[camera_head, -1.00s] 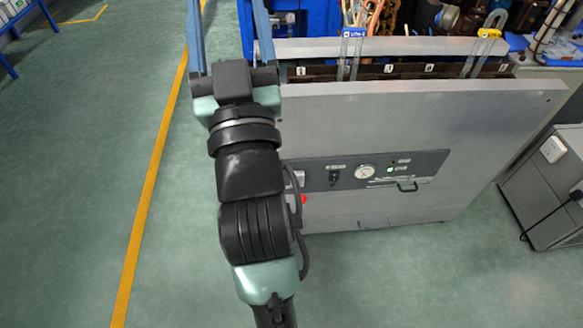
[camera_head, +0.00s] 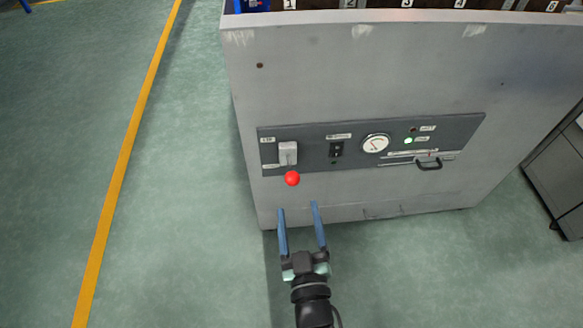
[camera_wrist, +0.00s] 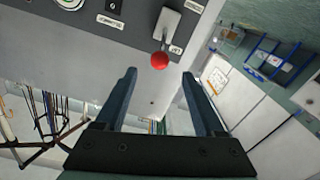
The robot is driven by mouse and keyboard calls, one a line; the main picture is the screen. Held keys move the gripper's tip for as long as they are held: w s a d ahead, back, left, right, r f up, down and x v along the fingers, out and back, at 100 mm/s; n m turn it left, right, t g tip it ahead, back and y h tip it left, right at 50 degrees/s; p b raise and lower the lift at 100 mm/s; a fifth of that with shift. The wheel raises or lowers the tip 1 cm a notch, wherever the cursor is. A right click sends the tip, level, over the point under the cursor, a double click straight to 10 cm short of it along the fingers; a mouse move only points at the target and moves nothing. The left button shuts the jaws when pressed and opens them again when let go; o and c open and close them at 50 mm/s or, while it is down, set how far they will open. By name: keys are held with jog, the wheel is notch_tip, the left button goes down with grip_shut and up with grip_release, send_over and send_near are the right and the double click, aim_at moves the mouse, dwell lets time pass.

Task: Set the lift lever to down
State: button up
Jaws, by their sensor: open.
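The lift lever has a red ball knob (camera_head: 292,179) below a light grey mount (camera_head: 288,153) at the left end of the dark control panel. In the head view the knob hangs at the panel's lower edge. My gripper (camera_head: 300,207) is open and empty, its two blue fingers pointing toward the lever from below, apart from the knob. In the wrist view the red knob (camera_wrist: 160,61) and its mount (camera_wrist: 168,24) show beyond the fingertips, with the knob between the finger lines. The small labels by the lever are too small to read.
The dark panel (camera_head: 460,130) also carries a black switch (camera_head: 336,150), a round gauge (camera_head: 376,144), a lit green indicator (camera_head: 408,140) and a black handle (camera_head: 429,164). The grey cabinet front (camera_head: 300,80) surrounds it. Green floor lies open to the left.

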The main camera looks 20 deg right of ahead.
aim_at(291, 169)
jog(key=x, duration=1.2)
jog(key=shift+w+r, duration=0.1)
grip_shut()
dwell(1.1)
